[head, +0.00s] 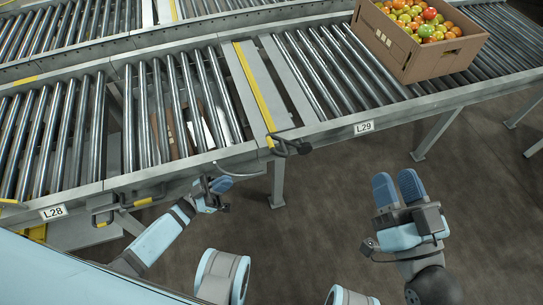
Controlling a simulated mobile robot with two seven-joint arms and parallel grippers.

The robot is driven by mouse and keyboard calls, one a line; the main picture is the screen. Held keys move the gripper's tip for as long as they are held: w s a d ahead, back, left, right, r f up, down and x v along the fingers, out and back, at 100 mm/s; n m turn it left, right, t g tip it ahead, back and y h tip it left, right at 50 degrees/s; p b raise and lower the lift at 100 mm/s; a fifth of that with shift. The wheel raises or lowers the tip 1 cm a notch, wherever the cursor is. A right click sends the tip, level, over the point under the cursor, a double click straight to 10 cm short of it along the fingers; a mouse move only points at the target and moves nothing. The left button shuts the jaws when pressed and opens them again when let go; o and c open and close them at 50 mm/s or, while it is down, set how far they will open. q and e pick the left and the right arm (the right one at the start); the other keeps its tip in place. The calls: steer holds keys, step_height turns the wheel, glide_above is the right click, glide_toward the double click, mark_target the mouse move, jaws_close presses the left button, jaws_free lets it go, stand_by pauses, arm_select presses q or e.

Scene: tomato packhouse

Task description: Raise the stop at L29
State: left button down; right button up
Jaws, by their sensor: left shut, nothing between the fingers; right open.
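The L29 label (364,127) is on the conveyor's front rail. To its left, a stop bar with a yellow edge (256,90) spans the rollers beside a pale plate. A black lever handle (291,147) sits at its front end on the rail. I cannot tell from this angle whether the bar stands up or lies flush. My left gripper (221,185) is shut and empty, just in front of the rail, left of the lever and apart from it. My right gripper (398,186) is open and empty over the floor, below and right of the L29 label.
A cardboard box (405,50) of red, yellow and green tomatoes stands on the rollers right of the stop. The L28 label (53,212) and a yellow-marked handle (146,201) are at the lower left. Conveyor legs (277,184) stand below the rail.

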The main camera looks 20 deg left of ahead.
stand_by(0.3)
arm_select(q)
steer(key=b+x, duration=0.2)
steer(key=x, duration=1.2)
arm_select(e)
step_height(320, 180, down, 2)
steer(key=shift+w+a+f+g, duration=0.15)
steer(key=shift+f+g, duration=0.1)
steer(key=shift+g, duration=0.25)
arm_select(q)
steer(key=shift+s, duration=0.1)
